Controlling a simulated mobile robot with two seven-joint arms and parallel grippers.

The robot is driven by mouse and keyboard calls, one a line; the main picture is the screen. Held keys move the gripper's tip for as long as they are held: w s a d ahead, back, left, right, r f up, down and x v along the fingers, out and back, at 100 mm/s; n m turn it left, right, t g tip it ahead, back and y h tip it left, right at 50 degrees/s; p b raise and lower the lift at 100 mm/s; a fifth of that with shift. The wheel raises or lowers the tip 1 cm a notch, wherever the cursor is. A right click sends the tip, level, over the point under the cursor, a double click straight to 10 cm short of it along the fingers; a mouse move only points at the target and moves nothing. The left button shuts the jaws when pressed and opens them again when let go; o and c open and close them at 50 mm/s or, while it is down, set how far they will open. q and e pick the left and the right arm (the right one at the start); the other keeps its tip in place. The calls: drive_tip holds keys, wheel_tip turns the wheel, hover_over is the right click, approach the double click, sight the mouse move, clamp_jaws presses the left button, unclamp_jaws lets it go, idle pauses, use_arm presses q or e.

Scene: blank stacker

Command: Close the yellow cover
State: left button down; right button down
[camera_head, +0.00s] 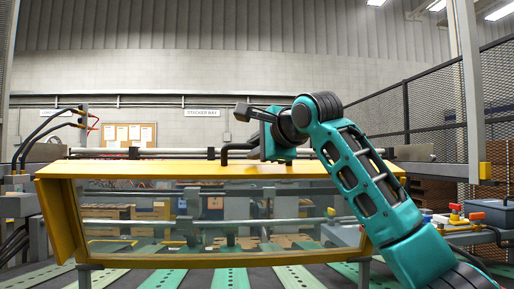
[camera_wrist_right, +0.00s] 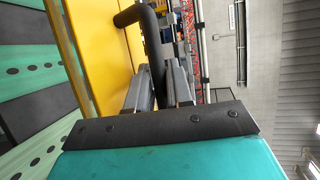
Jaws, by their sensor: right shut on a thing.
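The yellow cover (camera_head: 150,169) spans the middle of the head view, a wide yellow frame around a clear panel. Its panel faces me, and its yellow top edge lies toward the back. A black bent handle (camera_head: 226,150) stands on the top edge. My right gripper (camera_head: 256,147) is at this handle; its fingertips are hard to make out in the head view. In the right wrist view my right gripper (camera_wrist_right: 160,85) has its two fingers on either side of the black handle (camera_wrist_right: 150,35), shut on it. The yellow cover (camera_wrist_right: 100,50) lies beside it. My left gripper is not in view.
Green slats (camera_head: 218,278) run across the floor below the cover. A grey box with red and yellow knobs (camera_head: 490,212) stands at the right, near my arm. A grey machine part with cables (camera_head: 18,205) stands at the left. A mesh fence (camera_head: 435,110) closes the right side.

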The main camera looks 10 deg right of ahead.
idle(0.3)
